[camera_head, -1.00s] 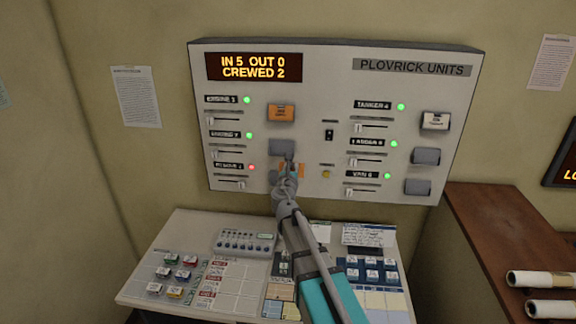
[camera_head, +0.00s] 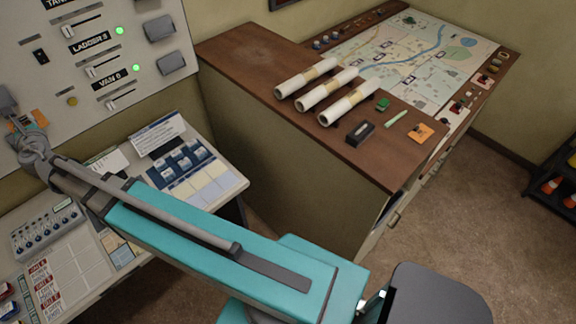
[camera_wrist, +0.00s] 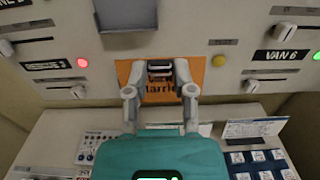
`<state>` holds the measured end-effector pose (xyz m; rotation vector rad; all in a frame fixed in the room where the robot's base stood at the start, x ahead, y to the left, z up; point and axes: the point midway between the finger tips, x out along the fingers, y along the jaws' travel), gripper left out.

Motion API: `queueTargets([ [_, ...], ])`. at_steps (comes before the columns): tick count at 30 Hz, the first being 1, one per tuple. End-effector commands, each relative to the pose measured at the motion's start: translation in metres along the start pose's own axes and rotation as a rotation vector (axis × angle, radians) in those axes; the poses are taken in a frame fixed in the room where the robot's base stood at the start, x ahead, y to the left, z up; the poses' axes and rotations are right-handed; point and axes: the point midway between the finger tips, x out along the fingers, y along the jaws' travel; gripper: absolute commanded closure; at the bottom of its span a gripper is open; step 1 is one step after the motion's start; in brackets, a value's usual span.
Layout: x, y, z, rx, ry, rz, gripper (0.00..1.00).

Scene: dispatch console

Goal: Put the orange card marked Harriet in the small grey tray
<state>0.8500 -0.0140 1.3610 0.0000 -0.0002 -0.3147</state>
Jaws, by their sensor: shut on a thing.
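The orange card (camera_wrist: 137,75) is in my gripper (camera_wrist: 160,68), whose fingers are shut on it. Its print is partly hidden by the fingers; letters like "arrie" show. The card is held upright close in front of the wall panel, just below a grey holder (camera_wrist: 125,14). In the head view the card (camera_head: 20,124) and my gripper (camera_head: 33,145) are at the left edge.
Another orange card (camera_head: 420,133) lies right of the tray on the cabinet (camera_head: 240,62). White paper rolls (camera_head: 330,88) lie behind the tray, with green items (camera_head: 383,104) nearby. A sloped desk (camera_head: 215,180) with blue buttons stands below the panel (camera_head: 105,50).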

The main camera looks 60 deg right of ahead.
Motion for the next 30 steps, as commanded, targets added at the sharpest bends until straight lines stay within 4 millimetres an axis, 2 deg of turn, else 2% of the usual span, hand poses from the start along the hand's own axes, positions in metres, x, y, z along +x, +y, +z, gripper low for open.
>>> queueTargets([
  [1,0.000,0.000,-0.013,0.000,0.000,0.000,0.87],
  [18,0.000,0.000,-0.105,0.000,0.000,0.000,0.87],
  [24,0.000,0.000,-0.130,0.000,0.000,0.000,0.87],
  [30,0.000,0.000,-0.141,0.000,0.000,0.000,0.87],
])
